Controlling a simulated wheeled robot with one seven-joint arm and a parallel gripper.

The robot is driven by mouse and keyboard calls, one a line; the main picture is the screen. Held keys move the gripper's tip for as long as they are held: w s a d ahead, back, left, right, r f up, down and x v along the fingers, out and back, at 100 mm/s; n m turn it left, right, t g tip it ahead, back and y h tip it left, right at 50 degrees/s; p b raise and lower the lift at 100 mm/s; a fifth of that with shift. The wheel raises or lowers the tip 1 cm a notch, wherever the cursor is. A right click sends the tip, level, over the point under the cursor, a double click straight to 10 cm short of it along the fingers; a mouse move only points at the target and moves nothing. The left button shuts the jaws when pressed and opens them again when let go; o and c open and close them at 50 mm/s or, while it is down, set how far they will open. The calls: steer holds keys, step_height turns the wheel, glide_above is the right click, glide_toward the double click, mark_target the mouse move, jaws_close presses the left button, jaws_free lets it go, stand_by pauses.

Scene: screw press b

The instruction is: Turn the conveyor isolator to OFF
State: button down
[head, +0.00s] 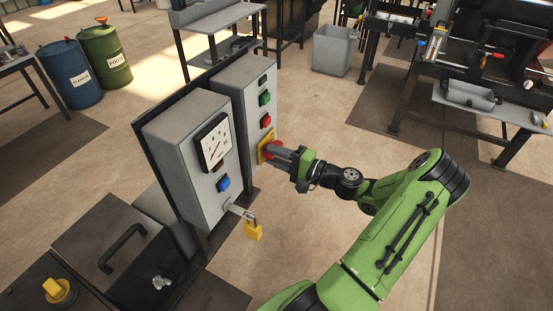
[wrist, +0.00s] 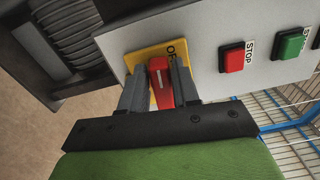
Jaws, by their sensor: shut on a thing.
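The conveyor isolator is a red handle (wrist: 160,80) on a yellow plate (wrist: 136,62), low on the front of the right grey control box (head: 235,98). In the wrist view the handle stands between the two grey fingers of my gripper (wrist: 159,92), which are shut on it. Part of the plate's lettering shows beside the handle, starting with "O"; the rest is hidden by a finger. In the head view my gripper (head: 280,152) reaches the box from the right and covers most of the handle.
Above the isolator are a red STOP button (head: 266,120) and a green button (head: 264,98). The left box carries a dial gauge (head: 213,143) and a blue button (head: 223,184). A yellow padlock (head: 253,231) hangs below it.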

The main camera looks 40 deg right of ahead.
steer(key=shift+f+n+b, duration=0.25)
steer(key=shift+n+b, duration=0.1)
steer(key=shift+n, duration=0.25)
steer(key=shift+r, duration=0.1)
steer(key=shift+d, duration=0.1)
steer(key=c, duration=1)
jaws_free()
steer(key=shift+o, duration=0.2)
steer(key=v, duration=1.5)
steer(key=shift+s+p, duration=0.3)
steer(key=shift+s, duration=0.1)
steer(key=shift+w, duration=0.15)
